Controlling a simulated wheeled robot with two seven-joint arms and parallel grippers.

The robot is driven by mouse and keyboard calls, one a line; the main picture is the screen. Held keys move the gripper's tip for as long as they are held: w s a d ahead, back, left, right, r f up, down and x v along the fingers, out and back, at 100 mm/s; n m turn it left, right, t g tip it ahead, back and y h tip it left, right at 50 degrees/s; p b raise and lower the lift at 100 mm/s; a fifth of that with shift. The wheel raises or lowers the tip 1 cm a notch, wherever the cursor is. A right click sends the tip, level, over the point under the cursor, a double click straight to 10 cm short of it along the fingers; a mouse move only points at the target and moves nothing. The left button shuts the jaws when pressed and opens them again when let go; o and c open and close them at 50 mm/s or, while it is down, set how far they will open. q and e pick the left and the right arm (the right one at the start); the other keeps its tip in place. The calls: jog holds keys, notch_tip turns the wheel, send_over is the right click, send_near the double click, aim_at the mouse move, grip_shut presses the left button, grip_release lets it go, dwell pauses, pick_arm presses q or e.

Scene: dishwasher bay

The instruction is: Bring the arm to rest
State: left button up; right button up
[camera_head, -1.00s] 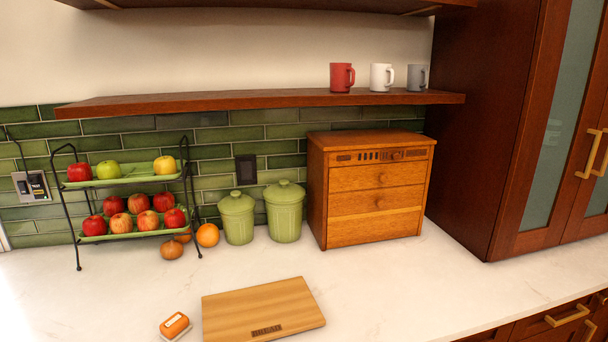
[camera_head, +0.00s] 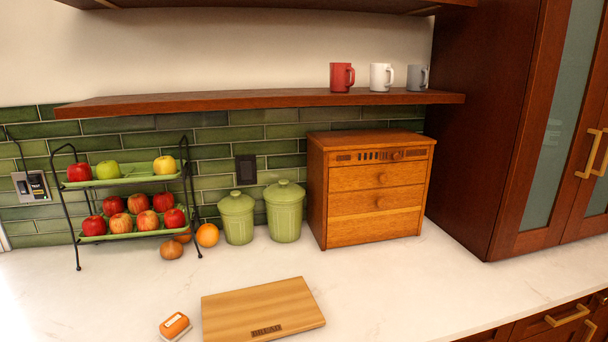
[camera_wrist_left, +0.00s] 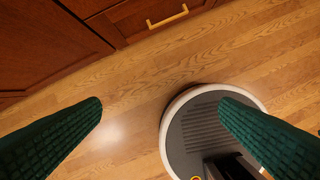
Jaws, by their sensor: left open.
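My left gripper (camera_wrist_left: 160,108) shows in the left wrist view. Its two dark green ribbed fingers are wide apart with nothing between them, above the wooden floor. The round grey and white part behind the right finger is my base. Neither arm nor gripper shows in the head view, and my right gripper is not in any view.
The white counter (camera_head: 400,285) holds a bread board (camera_head: 262,308), a soap dish (camera_head: 174,326), a fruit rack (camera_head: 130,205), green canisters (camera_head: 284,212) and a wooden bread box (camera_head: 370,190). Mugs (camera_head: 342,77) stand on the shelf. Wooden cabinets (camera_wrist_left: 45,50) border the floor (camera_wrist_left: 120,120).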

pick_arm(q)
jog(key=s+a+f+g, duration=0.1)
jog(key=s+a+f, duration=0.2)
jog(key=s+f, duration=1.4)
notch_tip(320, 180, down, 3)
jog(key=shift+s+r+g, duration=0.1)
jog(key=shift+s+g, duration=0.2)
jog(key=shift+s, duration=0.1)
jog(key=shift+a, duration=0.1)
